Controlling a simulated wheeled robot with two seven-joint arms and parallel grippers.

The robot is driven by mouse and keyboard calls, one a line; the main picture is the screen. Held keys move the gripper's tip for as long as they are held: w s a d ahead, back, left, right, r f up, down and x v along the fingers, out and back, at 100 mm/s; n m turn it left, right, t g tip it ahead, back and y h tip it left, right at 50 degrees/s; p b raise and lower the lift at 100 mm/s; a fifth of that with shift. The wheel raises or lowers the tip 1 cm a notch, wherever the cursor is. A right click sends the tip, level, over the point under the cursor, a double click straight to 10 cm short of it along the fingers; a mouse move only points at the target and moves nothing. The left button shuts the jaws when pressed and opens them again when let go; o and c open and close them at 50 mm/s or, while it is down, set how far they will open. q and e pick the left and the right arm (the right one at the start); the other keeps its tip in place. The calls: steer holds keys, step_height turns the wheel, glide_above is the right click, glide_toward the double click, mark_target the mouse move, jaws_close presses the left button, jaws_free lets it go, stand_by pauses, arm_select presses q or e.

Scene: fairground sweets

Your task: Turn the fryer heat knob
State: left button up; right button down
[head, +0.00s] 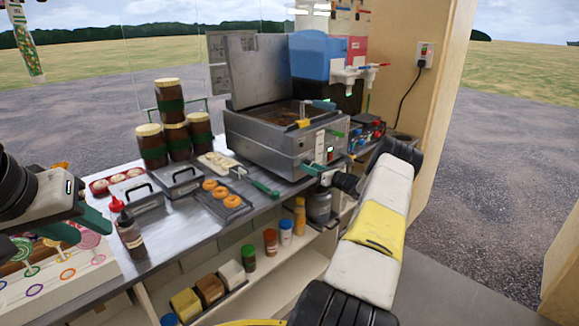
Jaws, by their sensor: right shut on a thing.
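The fryer (268,148) is a grey metal box with oil inside and its lid raised at the back, standing on the counter. My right gripper (314,169) is at the lower right of the fryer's front panel, its teal fingers shut on the heat knob. The fingers hide the knob, so its angle cannot be read. A small panel with a red light shows just above the gripper. My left gripper (92,222) is over the left end of the counter, far from the fryer; its finger opening is not clear.
A tray of doughnuts (224,208), lidded metal containers, stacked brown jars (173,138) and a dark sauce bottle (130,236) stand left of the fryer. A blue drink dispenser (311,56) is behind it. Shelves with small jars lie below the counter.

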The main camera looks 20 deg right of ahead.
steer(key=c, duration=2.2)
jaws_free()
steer(key=shift+n, duration=0.3)
steer(key=c, duration=2.2)
jaws_free()
steer(key=shift+n, duration=4)
steer(key=c, duration=2.2)
jaws_free()
steer(key=c, duration=2.2)
jaws_free()
steer(key=c, duration=0.8)
jaws_free()
steer(key=shift+s+d, duration=0.1)
steer(key=v, duration=0.7)
steer(key=shift+s, duration=0.25)
